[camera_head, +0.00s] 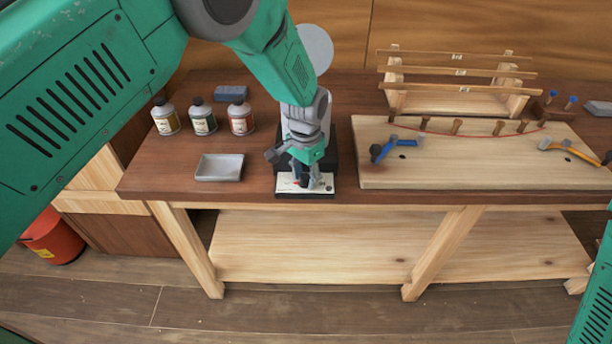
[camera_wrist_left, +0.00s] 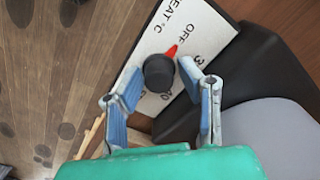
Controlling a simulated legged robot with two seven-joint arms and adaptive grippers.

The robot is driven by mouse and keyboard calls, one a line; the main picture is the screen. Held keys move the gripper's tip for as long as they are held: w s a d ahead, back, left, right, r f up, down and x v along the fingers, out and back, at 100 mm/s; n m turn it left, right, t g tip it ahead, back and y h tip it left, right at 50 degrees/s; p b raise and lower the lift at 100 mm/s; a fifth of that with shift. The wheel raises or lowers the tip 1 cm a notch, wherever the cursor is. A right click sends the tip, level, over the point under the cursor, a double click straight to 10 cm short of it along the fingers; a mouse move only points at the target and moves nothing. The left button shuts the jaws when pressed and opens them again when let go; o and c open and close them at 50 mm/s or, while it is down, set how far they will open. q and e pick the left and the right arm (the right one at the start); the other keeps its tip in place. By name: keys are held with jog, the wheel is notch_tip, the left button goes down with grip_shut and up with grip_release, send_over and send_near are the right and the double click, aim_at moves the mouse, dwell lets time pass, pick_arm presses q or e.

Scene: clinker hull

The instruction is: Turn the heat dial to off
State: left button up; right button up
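The heat dial (camera_wrist_left: 158,74) is a black round knob with a red pointer, on a white panel (camera_wrist_left: 150,108) printed with OFF and numbers. In the left wrist view the pointer points up and right, towards the OFF lettering; exact alignment is hard to tell. My left gripper (camera_wrist_left: 160,84) is open, its blue-padded fingers on either side of the knob, with gaps visible. In the head view the left gripper (camera_head: 306,180) points down over the white panel (camera_head: 284,184) at the bench's front edge and partly hides the dial. My right gripper is not in view.
Three bottles (camera_head: 204,120), a grey block (camera_head: 231,92) and a shallow grey tray (camera_head: 219,168) stand left of the dial. A pale board (camera_head: 470,175) with pegs, a blue-handled tool (camera_head: 380,152) and an orange-handled tool (camera_head: 583,156) lies right. A wooden rack (camera_head: 455,100) stands behind.

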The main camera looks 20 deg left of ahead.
aim_at(306, 176)
pick_arm(q)
jog(key=shift+r, duration=0.5)
notch_tip(306, 176, up, 11)
jog(key=shift+f, duration=0.1)
dwell(0.3)
